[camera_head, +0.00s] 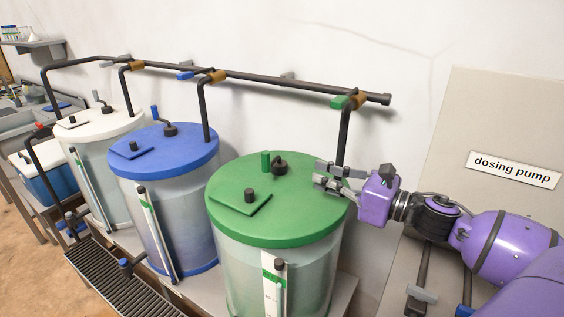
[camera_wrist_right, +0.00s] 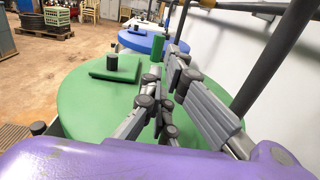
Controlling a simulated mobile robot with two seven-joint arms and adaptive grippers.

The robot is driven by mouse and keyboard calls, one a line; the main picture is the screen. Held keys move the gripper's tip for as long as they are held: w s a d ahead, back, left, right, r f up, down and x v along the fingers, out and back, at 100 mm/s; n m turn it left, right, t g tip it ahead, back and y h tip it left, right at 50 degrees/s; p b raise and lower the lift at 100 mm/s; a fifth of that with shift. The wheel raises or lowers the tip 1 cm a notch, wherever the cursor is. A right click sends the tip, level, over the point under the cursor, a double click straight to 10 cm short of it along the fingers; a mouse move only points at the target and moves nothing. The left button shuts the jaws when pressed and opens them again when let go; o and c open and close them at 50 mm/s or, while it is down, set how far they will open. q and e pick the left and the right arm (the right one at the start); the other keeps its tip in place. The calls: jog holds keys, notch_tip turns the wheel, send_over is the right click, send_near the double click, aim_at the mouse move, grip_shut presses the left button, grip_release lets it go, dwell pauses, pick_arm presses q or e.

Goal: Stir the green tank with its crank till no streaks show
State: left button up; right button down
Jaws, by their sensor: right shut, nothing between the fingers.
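The green tank (camera_head: 235,222) has a green lid with a square hatch and black knob (camera_head: 249,196). Its crank has a black hub (camera_head: 279,165) on the lid and an upright green handle (camera_head: 265,161) left of the hub. My right gripper (camera_head: 320,175) is shut and empty, over the lid's right edge, just right of the hub and apart from the handle. In the right wrist view the green handle (camera_wrist_right: 158,46) stands beyond the fingertips; the hub is hidden behind the fingers. I cannot make out streaks in the pale, see-through tank wall. My left gripper is not in view.
A blue-lidded tank (camera_head: 165,150) and a white-lidded tank (camera_head: 100,124) stand to the left. A dark pipe (camera_head: 260,77) runs along the wall; its green-valved downpipe (camera_head: 344,135) drops close behind my right gripper. A "dosing pump" sign (camera_head: 513,170) is at right.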

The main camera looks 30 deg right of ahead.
jog(key=x, duration=1)
jog(key=shift+d+r, duration=0.1)
jog(key=shift+r, duration=0.05)
jog(key=shift+x, duration=0.95)
jog(key=shift+w+h, duration=0.1)
jog(key=shift+h, duration=0.2)
